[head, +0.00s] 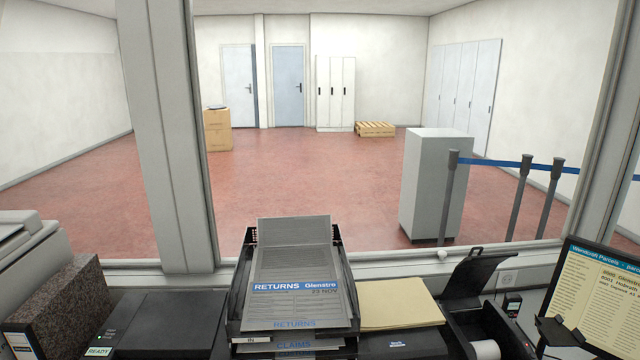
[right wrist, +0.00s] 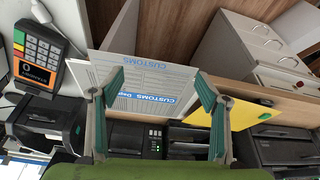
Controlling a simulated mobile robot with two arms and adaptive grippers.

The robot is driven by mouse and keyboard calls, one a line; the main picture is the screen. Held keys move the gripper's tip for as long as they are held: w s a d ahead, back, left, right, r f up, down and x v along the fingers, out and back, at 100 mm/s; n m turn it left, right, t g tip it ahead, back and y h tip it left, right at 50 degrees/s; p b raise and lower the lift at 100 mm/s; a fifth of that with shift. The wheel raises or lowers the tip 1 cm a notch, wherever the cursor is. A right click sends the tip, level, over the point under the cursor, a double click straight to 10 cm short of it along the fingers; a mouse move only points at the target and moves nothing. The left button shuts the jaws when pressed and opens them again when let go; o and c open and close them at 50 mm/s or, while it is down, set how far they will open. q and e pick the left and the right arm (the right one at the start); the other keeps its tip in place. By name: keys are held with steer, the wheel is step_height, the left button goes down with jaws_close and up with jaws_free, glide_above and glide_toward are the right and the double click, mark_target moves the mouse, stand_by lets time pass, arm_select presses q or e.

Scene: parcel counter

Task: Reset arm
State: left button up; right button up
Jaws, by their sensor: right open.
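My right gripper (right wrist: 157,82) shows in the right wrist view with its two green-tipped fingers spread wide apart. Nothing is held between them. Behind the fingers are white sheets marked CUSTOMS (right wrist: 150,68); I cannot tell how far they are from the fingertips. Neither gripper shows in the head view, and my left gripper is in no view.
A black letter tray (head: 237,305) holding RETURNS papers (head: 292,270) stands on the counter. A yellowish folder (head: 398,304), a printer (head: 490,325) and a monitor (head: 598,295) are to its right. In the right wrist view are a card terminal (right wrist: 38,58) and drawers (right wrist: 240,50).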

steer(key=s+d+f+g, duration=0.1)
steer(key=s+f, duration=0.3)
steer(key=f, duration=1)
steer(key=s+f+g, duration=0.1)
steer(key=s+f, duration=0.2)
steer(key=f, duration=1.1)
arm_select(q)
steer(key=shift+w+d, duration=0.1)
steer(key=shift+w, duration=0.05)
arm_select(e)
steer(key=s+d+f, duration=0.3)
steer(key=s+f, duration=1)
steer(key=s, duration=0.2)
steer(key=shift+s+f+g+h, duration=0.4)
